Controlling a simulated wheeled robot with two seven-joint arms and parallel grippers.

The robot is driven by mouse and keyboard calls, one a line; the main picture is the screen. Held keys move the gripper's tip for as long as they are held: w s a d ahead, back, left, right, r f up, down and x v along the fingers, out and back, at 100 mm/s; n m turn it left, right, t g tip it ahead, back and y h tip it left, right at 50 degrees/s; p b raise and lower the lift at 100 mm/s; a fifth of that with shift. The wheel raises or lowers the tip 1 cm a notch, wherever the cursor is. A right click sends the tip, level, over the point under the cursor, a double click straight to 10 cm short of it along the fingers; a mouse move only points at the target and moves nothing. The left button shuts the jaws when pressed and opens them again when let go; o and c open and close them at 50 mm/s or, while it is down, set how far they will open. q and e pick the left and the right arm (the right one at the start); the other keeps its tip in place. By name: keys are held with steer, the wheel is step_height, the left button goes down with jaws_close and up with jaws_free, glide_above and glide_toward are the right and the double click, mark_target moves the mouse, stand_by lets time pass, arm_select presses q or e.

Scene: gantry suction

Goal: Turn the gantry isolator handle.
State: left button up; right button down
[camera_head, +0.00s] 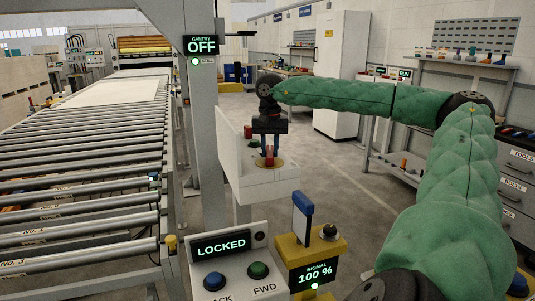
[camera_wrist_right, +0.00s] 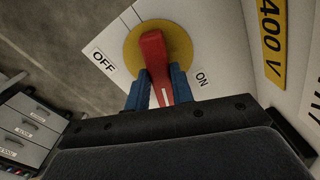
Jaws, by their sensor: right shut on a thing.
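The red isolator handle (camera_wrist_right: 153,55) sits on a round yellow plate (camera_wrist_right: 184,40) on a white box, with an OFF label (camera_wrist_right: 104,62) to its left and an ON label (camera_wrist_right: 201,78) to its right in the right wrist view. Its white mark points between the two labels, towards my wrist. My right gripper (camera_wrist_right: 160,82) has its blue fingers shut on the handle, one on each side. In the head view my right gripper (camera_head: 270,148) comes down onto the handle (camera_head: 270,159) from above. The gantry sign (camera_head: 202,45) reads OFF. My left gripper is not in view.
The white isolator box (camera_head: 262,188) stands beside a grey post (camera_head: 205,140). Nearer are a panel reading LOCKED (camera_head: 221,246) with blue and green buttons, and a yellow lever box (camera_head: 312,253) reading 100 %. A roller conveyor (camera_head: 90,190) fills the left.

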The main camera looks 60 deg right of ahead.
mark_target(269, 152)
steer(key=shift+w+a+n+b, duration=0.15)
steer(key=shift+n+b, duration=0.15)
steer(key=shift+n, duration=1.6)
steer(key=c, duration=1.2)
jaws_free()
steer(key=shift+r, duration=3.9)
